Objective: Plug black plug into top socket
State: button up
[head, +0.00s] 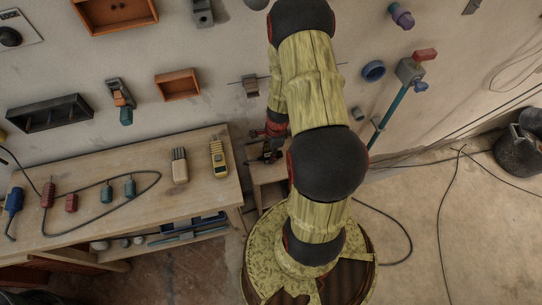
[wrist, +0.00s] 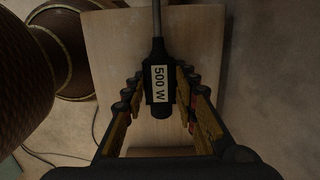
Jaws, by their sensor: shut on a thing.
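The black plug (wrist: 159,85) carries a white "500 W" label and a grey cable leads from its far end. It sits between the fingers of my gripper (wrist: 160,92), which is shut on it. In the head view my gripper (head: 268,153) hangs low behind my arm, over a small wooden stand, and the plug is too small and dark to make out there. Grey fittings are on the wall: one at the top (head: 201,13), one lower (head: 250,86) beside my arm. I cannot tell which is the top socket.
A wooden bench (head: 140,180) at left holds several coloured plugs, a yellow meter (head: 218,158) and cables. Orange boxes (head: 177,85), a black rack (head: 48,114) and a teal pipe with a red handle (head: 425,55) are on the wall. Floor at right is mostly clear, with loose cables.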

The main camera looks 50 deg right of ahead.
grip_shut()
jog(key=shift+r, duration=0.15)
